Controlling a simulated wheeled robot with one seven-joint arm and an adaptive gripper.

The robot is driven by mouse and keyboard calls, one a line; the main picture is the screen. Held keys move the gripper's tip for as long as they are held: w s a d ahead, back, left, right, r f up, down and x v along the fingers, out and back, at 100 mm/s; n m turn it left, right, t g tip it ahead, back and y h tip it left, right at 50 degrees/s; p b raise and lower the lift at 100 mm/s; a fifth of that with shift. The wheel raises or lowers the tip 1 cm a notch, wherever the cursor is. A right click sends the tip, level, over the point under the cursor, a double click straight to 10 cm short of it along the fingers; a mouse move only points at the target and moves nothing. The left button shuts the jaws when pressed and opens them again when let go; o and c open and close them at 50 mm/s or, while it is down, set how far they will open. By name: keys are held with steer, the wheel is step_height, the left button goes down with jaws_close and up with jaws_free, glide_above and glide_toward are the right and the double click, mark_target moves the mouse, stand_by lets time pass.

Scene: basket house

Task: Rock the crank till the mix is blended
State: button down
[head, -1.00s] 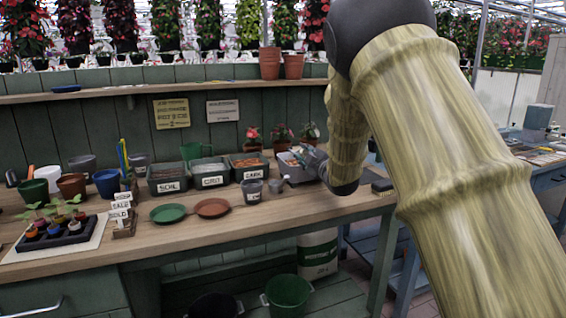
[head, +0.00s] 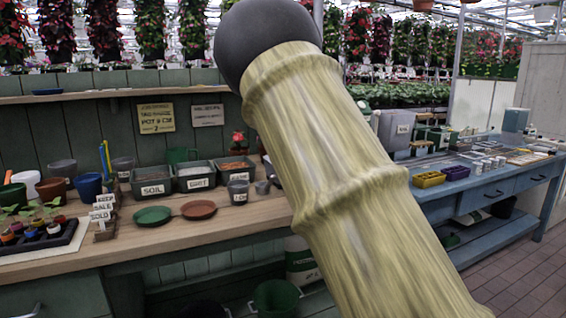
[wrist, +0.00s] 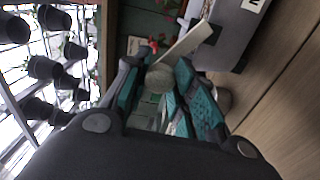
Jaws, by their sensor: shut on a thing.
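In the wrist view, my gripper (wrist: 168,92) has its teal-padded fingers closed around a rounded grey knob (wrist: 158,79), which looks like the crank's handle. A pale flat bar (wrist: 187,43) beside it runs toward a grey box (wrist: 238,28) with a white label, probably the mixing tub. The inside of the tub and the mix do not show.
The wooden bench (head: 225,222) holds labelled bins, including soil (head: 152,187) and grit (head: 196,183). In front are a grey cup (head: 238,190), a green saucer (head: 152,216) and a terracotta saucer (head: 198,210). A blue table (head: 480,192) stands at right.

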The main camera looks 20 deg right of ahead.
steer(key=shift+d, duration=0.2)
steer(key=c, duration=1.1)
jaws_free()
steer(key=shift+s+d, duration=0.1)
steer(key=shift+d, duration=0.05)
steer(key=shift+c, duration=0.2)
steer(key=s, duration=1.1)
steer(key=shift+s+a, duration=0.3)
steer(key=shift+s, duration=0.1)
